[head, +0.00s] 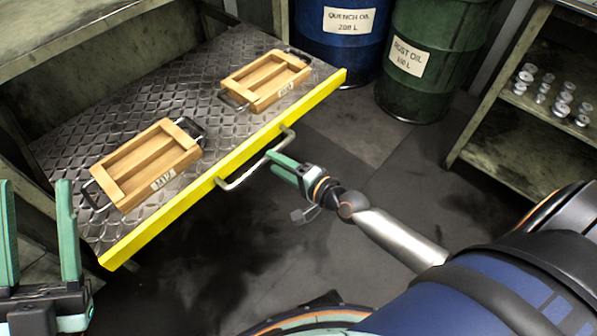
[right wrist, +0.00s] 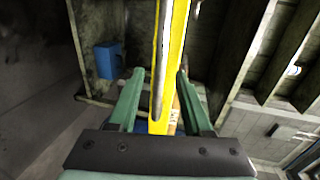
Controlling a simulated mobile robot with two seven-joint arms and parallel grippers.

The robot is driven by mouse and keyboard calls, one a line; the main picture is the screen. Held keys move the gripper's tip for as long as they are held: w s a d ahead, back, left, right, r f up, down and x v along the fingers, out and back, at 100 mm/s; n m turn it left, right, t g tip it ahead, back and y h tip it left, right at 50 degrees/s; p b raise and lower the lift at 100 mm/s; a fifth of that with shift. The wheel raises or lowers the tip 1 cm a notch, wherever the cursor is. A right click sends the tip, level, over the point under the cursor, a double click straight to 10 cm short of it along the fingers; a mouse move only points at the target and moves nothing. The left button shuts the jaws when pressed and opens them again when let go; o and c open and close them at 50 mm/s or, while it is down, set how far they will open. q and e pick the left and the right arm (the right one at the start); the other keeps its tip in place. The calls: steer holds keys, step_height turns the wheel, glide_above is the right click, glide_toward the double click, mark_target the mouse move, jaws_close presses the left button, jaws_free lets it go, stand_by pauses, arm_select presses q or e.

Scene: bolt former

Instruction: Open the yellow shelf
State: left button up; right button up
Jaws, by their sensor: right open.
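The yellow shelf (head: 225,143) is a pulled-out shelf with a diamond-plate top and a yellow front edge. It stands well out from the frame behind it. A grey metal bar handle (head: 241,181) is on its front. My right gripper (head: 272,163) is open at the handle, fingers pointing at the shelf front. In the right wrist view the handle bar (right wrist: 159,70) and yellow edge (right wrist: 178,45) run between the two spread green fingers; I cannot tell whether they touch the bar. My left gripper (head: 35,186) is open and empty at the lower left, apart from the shelf.
Two wooden trays with black handles, one near (head: 150,162) and one far (head: 266,80), sit on the shelf. A blue drum (head: 335,45) and a green drum (head: 425,75) stand behind. A rack (head: 530,140) with small metal parts is at right. The floor before the shelf is clear.

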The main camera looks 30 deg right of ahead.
arm_select(q)
steer(key=w+f+n+g+y, duration=0.1)
steer(key=w+f+n+y, duration=0.2)
steer(key=f, duration=0.2)
steer(key=shift+a+y+p, duration=0.3)
steer(key=shift+y+p, duration=0.05)
steer(key=shift+y, duration=0.05)
arm_select(e)
steer(key=v, duration=0.8)
steer(key=shift+s, duration=0.2)
arm_select(q)
steer(key=shift+w, duration=0.1)
